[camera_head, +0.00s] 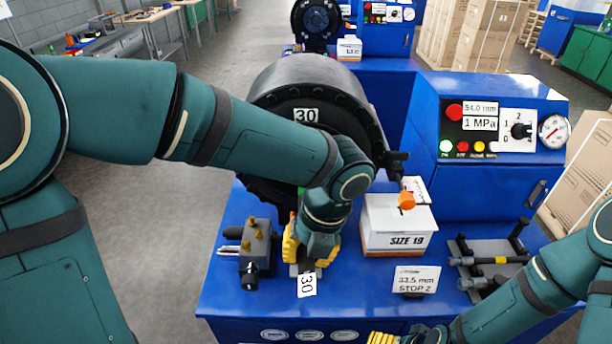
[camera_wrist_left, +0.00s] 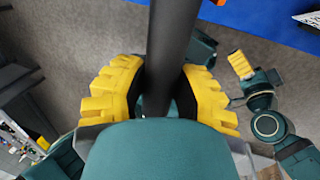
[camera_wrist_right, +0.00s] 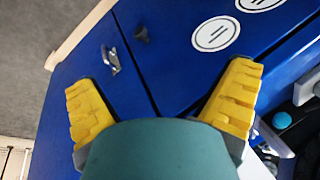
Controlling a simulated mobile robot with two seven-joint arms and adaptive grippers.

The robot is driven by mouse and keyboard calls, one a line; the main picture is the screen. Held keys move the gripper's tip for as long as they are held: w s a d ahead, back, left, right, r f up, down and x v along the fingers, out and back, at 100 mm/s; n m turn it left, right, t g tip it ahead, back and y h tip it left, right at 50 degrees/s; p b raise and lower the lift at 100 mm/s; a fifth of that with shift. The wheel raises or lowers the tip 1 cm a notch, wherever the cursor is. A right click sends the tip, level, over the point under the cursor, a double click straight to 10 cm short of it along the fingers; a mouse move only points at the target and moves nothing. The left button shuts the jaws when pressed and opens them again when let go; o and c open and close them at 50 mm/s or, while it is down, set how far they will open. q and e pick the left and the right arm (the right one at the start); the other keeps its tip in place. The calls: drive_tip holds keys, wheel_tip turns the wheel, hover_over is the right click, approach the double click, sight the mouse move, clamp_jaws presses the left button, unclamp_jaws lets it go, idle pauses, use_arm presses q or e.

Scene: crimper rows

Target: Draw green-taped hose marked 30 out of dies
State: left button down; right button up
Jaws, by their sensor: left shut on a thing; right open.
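The black crimper head (camera_head: 312,80) with a 30 plate stands on the blue machine, its front opening partly hidden behind my left arm. My left gripper (camera_head: 308,254) is in front of and below it, fingers pointing down. In the left wrist view its yellow fingers are shut on a dark hose (camera_wrist_left: 172,45), which runs between them. A white tag marked 30 (camera_head: 306,284) shows just below the gripper in the head view. My right gripper (camera_wrist_right: 162,100) is open and empty before the blue cabinet front.
On the blue bench top, a SIZE 19 box (camera_head: 395,225), a 33.5 mm STOP 2 card (camera_head: 416,280), a metal fixture (camera_head: 254,246) at left and a black rack (camera_head: 490,262) at right stand close by. The control panel (camera_head: 500,125) rises behind. Grey floor lies left.

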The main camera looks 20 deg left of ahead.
use_arm(q)
drive_tip(key=shift+s+d, duration=0.1)
drive_tip(key=shift+s, duration=0.1)
unclamp_jaws()
idle(0.4)
idle(0.3)
drive_tip(key=shift+p+v, duration=2.4)
drive_tip(key=shift+p, duration=0.1)
drive_tip(key=shift+p+v, duration=1)
drive_tip(key=shift+v, duration=0.15)
